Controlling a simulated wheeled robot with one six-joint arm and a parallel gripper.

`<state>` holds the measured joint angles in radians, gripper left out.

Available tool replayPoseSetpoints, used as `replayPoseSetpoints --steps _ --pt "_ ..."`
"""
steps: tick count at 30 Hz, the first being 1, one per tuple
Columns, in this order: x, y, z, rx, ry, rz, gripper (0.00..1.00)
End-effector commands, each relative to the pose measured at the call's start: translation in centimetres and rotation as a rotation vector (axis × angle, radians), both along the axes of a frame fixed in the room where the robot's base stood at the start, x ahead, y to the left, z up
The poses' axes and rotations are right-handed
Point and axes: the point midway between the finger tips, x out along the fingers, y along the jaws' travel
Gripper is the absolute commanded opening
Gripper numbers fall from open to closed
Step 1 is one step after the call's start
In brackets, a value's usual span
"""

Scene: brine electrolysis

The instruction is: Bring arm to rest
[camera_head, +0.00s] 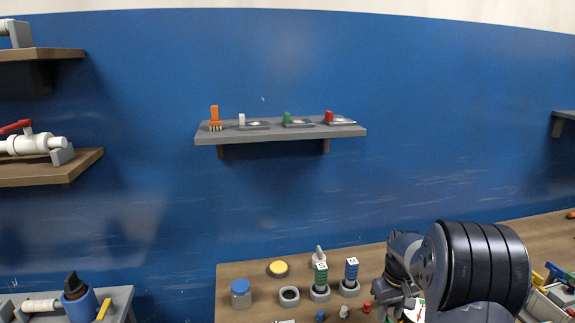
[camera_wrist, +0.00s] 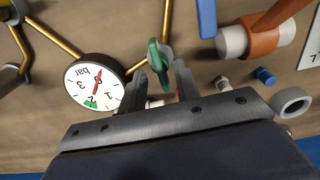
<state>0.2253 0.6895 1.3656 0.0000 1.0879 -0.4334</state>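My gripper (camera_wrist: 161,72) shows in the wrist view with its two dark fingers apart. A green handle (camera_wrist: 155,55) lies at or just beyond the gap between the fingertips, with visible space on both sides. I cannot tell how far in front of the fingers it is. In the head view my dark arm is folded over the right part of the wooden table (camera_head: 245,305), and its gripper end is mostly hidden there.
A round pressure gauge (camera_wrist: 95,82) and brass pipes (camera_wrist: 60,38) are left of the fingers; an orange and white fitting (camera_wrist: 262,38) is at right. In the head view, a blue-lidded jar (camera_head: 240,293) and a yellow button (camera_head: 278,268) stand on the table. A grey shelf (camera_head: 280,134) hangs above.

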Motion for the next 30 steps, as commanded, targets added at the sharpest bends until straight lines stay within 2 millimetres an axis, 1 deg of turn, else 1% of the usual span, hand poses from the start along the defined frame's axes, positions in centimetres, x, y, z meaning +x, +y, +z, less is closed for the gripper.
replayPoseSetpoints --steps 1,14,18,30 --pt "0.1 0.0 1.1 -0.001 -0.007 0.000 0.31" --pt "0.1 0.0 9.7 -0.001 -0.007 0.000 0.31" --pt "-0.1 0.0 6.7 0.001 0.004 0.000 0.31" --pt "-0.1 0.0 -1.4 0.001 0.003 -0.001 0.31"
